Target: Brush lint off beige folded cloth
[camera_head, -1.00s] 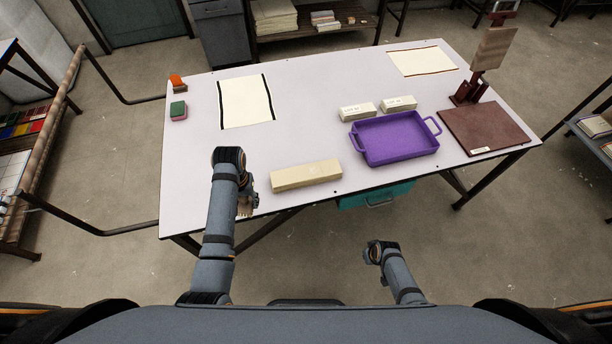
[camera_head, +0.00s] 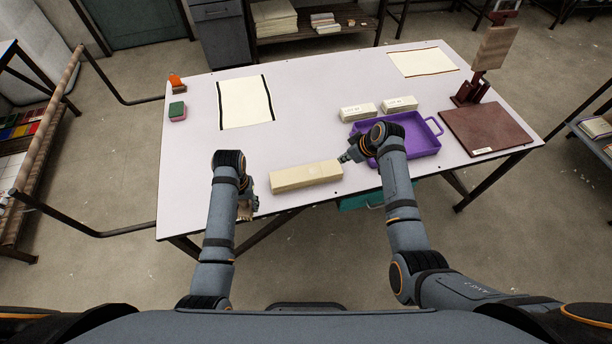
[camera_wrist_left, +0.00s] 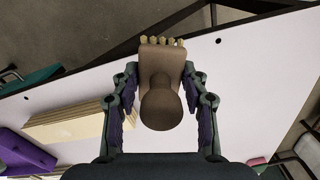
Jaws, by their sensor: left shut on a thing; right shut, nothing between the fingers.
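The beige folded cloth (camera_head: 306,176) lies as a long block near the table's front edge; it also shows in the left wrist view (camera_wrist_left: 75,124). My left gripper (camera_head: 250,200) is left of the cloth, at the front edge. In the left wrist view my left gripper (camera_wrist_left: 160,100) is shut on a brown brush (camera_wrist_left: 161,60) with a rounded handle and pale bristle tufts. In the head view the brush is mostly hidden by the arm. My right gripper (camera_head: 350,155) is shut and empty, at the cloth's right end; I cannot tell whether it touches. Lint is too small to make out.
A purple tray (camera_head: 432,148) is right of the cloth, partly behind my right arm. Two white labelled blocks (camera_head: 358,112) stand behind it. A dark red board (camera_head: 485,130) lies at the right. A black-edged cream sheet (camera_head: 245,102) lies at back left. The table's middle is clear.

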